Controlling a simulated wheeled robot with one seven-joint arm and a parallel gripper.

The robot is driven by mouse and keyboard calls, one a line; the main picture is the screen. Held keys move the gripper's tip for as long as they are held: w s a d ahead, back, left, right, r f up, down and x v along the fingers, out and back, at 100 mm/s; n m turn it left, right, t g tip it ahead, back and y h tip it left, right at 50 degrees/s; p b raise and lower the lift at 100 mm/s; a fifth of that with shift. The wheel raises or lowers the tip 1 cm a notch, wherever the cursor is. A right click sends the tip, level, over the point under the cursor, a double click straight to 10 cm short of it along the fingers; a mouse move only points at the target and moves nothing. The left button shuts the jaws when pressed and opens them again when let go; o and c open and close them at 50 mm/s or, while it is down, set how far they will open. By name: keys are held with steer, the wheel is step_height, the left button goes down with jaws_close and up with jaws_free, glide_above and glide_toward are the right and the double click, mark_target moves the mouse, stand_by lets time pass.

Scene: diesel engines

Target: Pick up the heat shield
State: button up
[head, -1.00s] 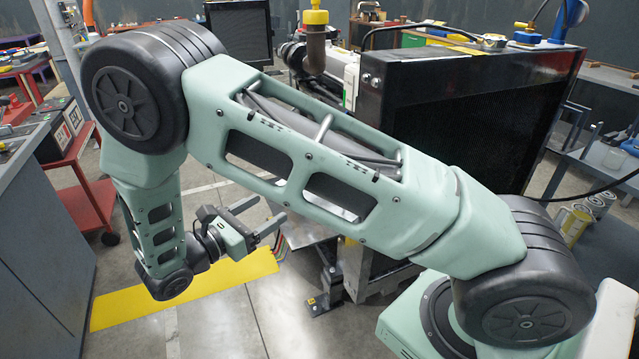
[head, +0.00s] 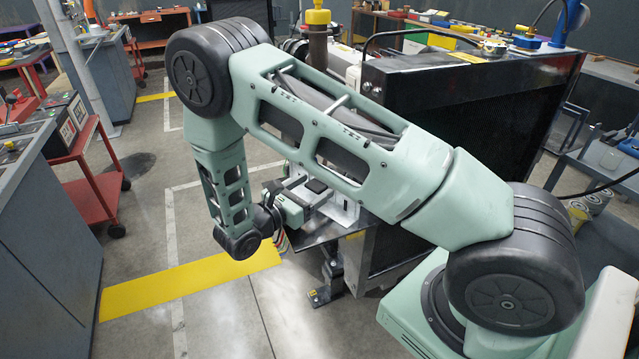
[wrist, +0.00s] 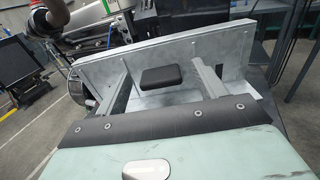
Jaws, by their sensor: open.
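The heat shield seems to be the folded pale grey metal piece (wrist: 225,46) across the wrist view. A small black block (wrist: 167,75) sits on its middle. In the head view the metal piece (head: 338,209) rests low beside the engine stand, partly hidden by my arm; the black block (head: 317,186) shows there too. My gripper (wrist: 158,66) is open, one finger on each side of the black block, with a gap to both sides. Contact with the metal cannot be told. In the head view the fingers are partly hidden behind my arm.
A large black radiator (head: 455,130) stands right of the metal piece. A dark plate (head: 305,236) lies under it on the stand. A red cart (head: 90,180) and grey bench (head: 45,250) stand left. The floor between is clear, with a yellow strip (head: 190,280).

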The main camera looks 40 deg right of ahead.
steer(key=c, duration=1.3)
jaws_close()
steer(key=shift+r, duration=0.1)
